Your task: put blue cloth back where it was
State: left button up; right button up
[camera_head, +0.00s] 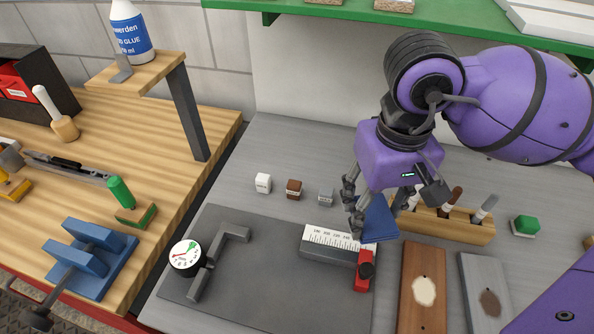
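The blue cloth (380,222) is a small folded piece below my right gripper, at the right end of the white-scaled block and in front of the wooden tool rack. My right gripper (378,214) points down at it, with one dark finger at the cloth's left edge and the other near its right side. The fingers stand apart with the cloth between them. Whether they grip it is unclear, and the cloth's upper part is partly hidden. My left gripper is not in view.
A dark mat (255,305) carries a dial gauge (186,257), a scaled block (325,252) and a red clamp (364,272). The tool rack (455,227) and two boards (422,310) lie right. Small cubes (293,188) stand behind the mat. A green shelf (440,22) is above.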

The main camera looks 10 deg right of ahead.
jog(key=shift+s+d+f, duration=0.3)
jog(key=shift+d, duration=0.1)
jog(key=shift+s+d+r+b, duration=0.15)
jog(key=shift+b, duration=0.2)
jog(key=shift+w+d, duration=0.15)
jog(key=shift+w, duration=0.05)
jog(key=w+d+f, duration=0.1)
jog(key=w+f, duration=0.1)
jog(key=w, duration=0.2)
jog(key=w+f, duration=0.3)
jog(key=w+d+f+p, duration=0.1)
jog(key=w+f, duration=0.2)
jog(key=w, duration=0.1)
jog(key=shift+w+d+f, duration=0.15)
jog(key=shift+w+d, duration=0.2)
jog(key=shift+w+d+f, duration=0.1)
jog(key=shift+w+f, duration=0.25)
jog(key=shift+f, duration=0.05)
jog(key=f, duration=0.3)
jog(key=shift+w+f, duration=0.15)
jog(key=shift+w, duration=0.05)
jog(key=shift+f, duration=0.3)
jog(key=o, duration=1.1)
jog(key=shift+r, duration=0.1)
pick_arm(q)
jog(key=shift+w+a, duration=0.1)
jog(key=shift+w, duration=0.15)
pick_arm(e)
jog(key=shift+o, duration=0.2)
